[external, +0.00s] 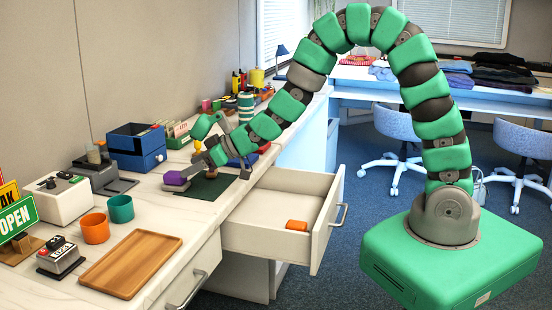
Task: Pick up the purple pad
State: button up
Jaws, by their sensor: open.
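The purple pad (175,179) is a small block on the counter, at the left edge of a dark green mat (208,188). My gripper (216,173) is open above the mat, with its fingers spread wide. One grey finger reaches left and down to the pad's right side. I cannot tell if it touches the pad. The other finger points down near the mat's right edge. Nothing shows held between the fingers.
A blue box (137,150) and a grey device (103,180) stand left of the pad. Orange (95,230) and teal cups (121,209) and a wooden tray (130,264) are nearer the front.

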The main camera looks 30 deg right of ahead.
aim_at(178, 173)
jog(key=shift+b+x, duration=0.65)
jog(key=shift+x, duration=1.75)
jog(key=shift+a, duration=0.35)
jog(key=c, duration=1.2)
